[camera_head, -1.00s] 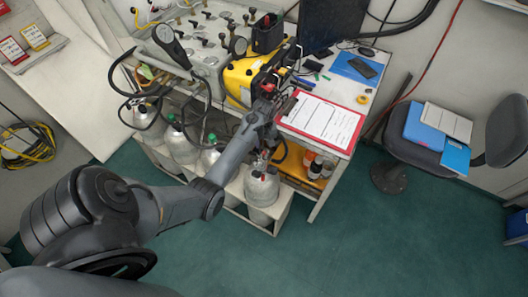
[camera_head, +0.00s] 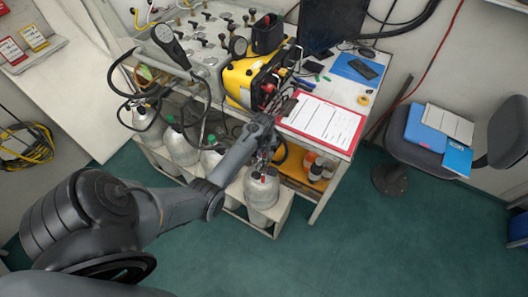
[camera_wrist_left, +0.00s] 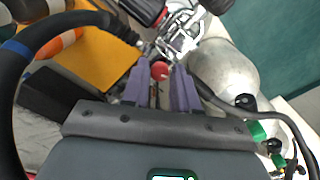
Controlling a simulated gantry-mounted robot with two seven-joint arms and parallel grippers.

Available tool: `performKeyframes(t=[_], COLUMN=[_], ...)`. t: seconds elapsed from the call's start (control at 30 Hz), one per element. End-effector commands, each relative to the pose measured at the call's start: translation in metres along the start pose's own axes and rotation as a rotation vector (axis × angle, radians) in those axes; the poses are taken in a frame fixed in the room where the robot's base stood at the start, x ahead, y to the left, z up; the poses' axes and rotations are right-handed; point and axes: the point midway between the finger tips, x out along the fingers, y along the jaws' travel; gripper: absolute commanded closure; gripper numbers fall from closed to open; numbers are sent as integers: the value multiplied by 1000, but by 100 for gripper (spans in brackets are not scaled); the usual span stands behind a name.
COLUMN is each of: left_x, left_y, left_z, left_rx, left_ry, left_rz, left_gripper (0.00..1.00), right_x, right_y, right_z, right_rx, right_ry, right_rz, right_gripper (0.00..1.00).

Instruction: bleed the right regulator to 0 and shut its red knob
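My left gripper (camera_head: 262,163) is at the top of the rightmost grey cylinder (camera_head: 262,192), by its regulator fittings. In the left wrist view, the two purple fingers (camera_wrist_left: 160,82) point at a small round red knob (camera_wrist_left: 160,70). The knob shows between the fingertips, with a narrow gap at the sides, and I cannot tell whether they touch it. Shiny metal fittings (camera_wrist_left: 182,42) of the regulator lie just beyond. The gauge reading cannot be made out. The grey cylinder body (camera_wrist_left: 222,72) is right of the fingers. My right gripper is not in view.
More cylinders (camera_head: 181,148) stand in the rack to the left. A black hose (camera_wrist_left: 35,45) curves close along the left of the wrist view. Above the rack are a yellow unit (camera_head: 240,80) and a red-edged clipboard (camera_head: 322,121). Green floor (camera_head: 370,245) is free in front.

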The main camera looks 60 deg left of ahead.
Motion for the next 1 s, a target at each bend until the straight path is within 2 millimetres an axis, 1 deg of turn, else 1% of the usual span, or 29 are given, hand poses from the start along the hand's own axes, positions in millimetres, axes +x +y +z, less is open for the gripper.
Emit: performKeyframes(t=[0.03, 0.17, 0.37, 0.57, 0.77, 1.0], left_x=[0, 0, 0, -2, -4, -4], left_y=[0, 0, 0, 0, 0, -1], left_z=[0, 0, 0, 0, 0, 0], left_rx=[0, 0, 4, 49, 165, 376], left_ry=[0, 0, 0, -1, -1, -2], left_rz=[0, 0, 0, -1, -2, -2], left_gripper=[80, 100, 100, 100, 100, 100], right_x=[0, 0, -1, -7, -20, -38], right_y=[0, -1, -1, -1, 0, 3], right_z=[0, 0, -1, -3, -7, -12], right_rx=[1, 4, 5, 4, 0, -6], right_ry=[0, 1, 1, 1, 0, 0], right_rz=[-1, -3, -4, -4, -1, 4], right_gripper=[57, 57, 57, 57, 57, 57])
